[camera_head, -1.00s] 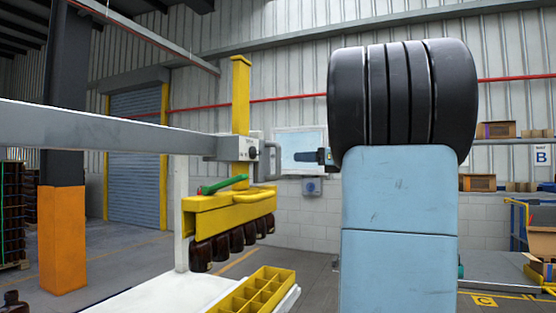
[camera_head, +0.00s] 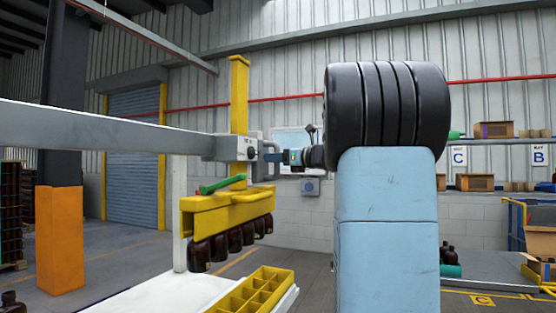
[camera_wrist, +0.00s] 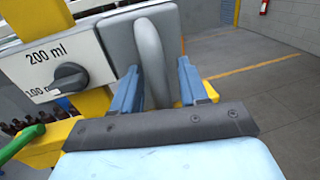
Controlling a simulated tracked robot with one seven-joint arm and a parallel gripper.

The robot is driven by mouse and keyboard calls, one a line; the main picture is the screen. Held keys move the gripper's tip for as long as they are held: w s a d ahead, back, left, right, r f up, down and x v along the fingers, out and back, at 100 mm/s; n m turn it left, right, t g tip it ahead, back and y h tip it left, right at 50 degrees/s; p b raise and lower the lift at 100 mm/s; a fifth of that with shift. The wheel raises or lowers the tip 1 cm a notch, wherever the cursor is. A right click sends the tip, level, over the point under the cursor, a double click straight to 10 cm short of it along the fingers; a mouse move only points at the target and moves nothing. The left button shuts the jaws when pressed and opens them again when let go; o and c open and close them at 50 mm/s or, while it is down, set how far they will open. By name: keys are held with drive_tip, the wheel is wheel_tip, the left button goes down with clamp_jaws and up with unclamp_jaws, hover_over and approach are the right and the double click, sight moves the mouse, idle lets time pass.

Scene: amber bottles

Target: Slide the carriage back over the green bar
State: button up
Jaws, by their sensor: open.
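The carriage (camera_head: 235,147) is a grey block on a long grey beam (camera_head: 90,130), with a dial, a yellow post and a grey loop handle. The handle (camera_wrist: 150,55) stands between the two blue fingers of my gripper (camera_wrist: 158,72) in the wrist view; the fingers are open around it. In the head view my gripper (camera_head: 275,156) is at the carriage's right side, partly over the handle. A green bar-like lever (camera_head: 222,184) lies on top of the yellow bottle head (camera_head: 215,205); its edge also shows in the wrist view (camera_wrist: 22,140). I see no other green bar on the beam.
Several amber bottles (camera_head: 220,245) hang under the yellow head. A yellow divided crate (camera_head: 255,292) sits below on a white table (camera_head: 165,297). An orange-based pillar (camera_head: 62,240) stands left. Floor behind the handle looks clear in the wrist view.

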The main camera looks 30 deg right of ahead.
clamp_jaws()
idle(0.3)
